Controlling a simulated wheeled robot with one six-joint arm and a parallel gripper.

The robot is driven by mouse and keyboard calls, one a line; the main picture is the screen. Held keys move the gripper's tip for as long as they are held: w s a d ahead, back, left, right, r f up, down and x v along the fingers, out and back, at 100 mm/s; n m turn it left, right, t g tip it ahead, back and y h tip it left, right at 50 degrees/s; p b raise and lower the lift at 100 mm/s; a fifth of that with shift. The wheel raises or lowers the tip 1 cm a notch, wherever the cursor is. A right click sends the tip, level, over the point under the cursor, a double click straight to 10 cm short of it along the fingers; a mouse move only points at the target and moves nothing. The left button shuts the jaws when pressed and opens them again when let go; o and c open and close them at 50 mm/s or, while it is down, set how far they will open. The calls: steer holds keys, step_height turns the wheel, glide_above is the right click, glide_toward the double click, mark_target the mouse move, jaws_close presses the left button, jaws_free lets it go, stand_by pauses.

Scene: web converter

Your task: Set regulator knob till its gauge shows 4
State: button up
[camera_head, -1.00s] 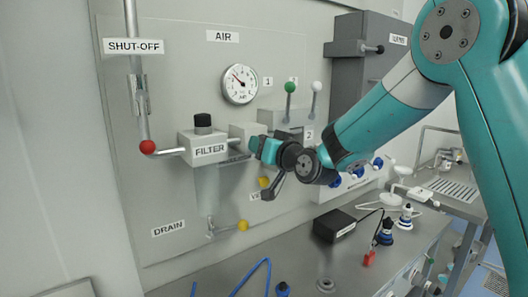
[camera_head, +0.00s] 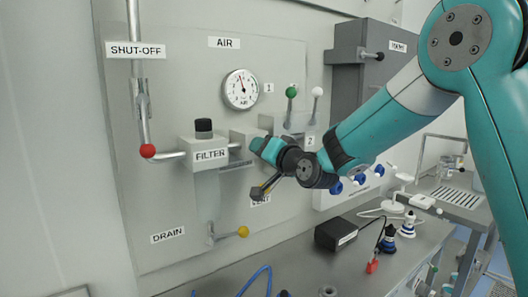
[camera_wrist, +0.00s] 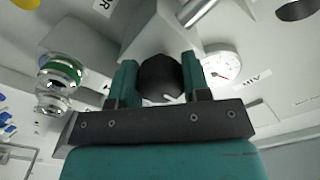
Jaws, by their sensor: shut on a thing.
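The regulator knob (camera_wrist: 160,78) is black and sits between the two teal fingers of my gripper (camera_wrist: 159,82) in the wrist view. My gripper is shut on it. In the head view my gripper (camera_head: 260,146) is at the front of the grey regulator block (camera_head: 241,135) and hides the knob. The round white gauge (camera_head: 241,89) is above the block, and its red needle points nearly straight up, slightly left. The numbers are too small to read. The gauge also shows in the wrist view (camera_wrist: 221,64), right of the knob.
The filter (camera_head: 209,154) with its black cap stands left of my gripper. Green-ball (camera_head: 291,92) and white-ball (camera_head: 317,92) levers are to the right. The yellow drain handle (camera_head: 242,232) is below. A black box (camera_head: 336,233) lies on the bench.

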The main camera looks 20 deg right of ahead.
steer(key=shift+d, duration=0.1)
steer(key=o, duration=0.9)
steer(key=shift+b+v, duration=3.75)
steer(key=shift+v, duration=5)
steer(key=shift+r, duration=0.1)
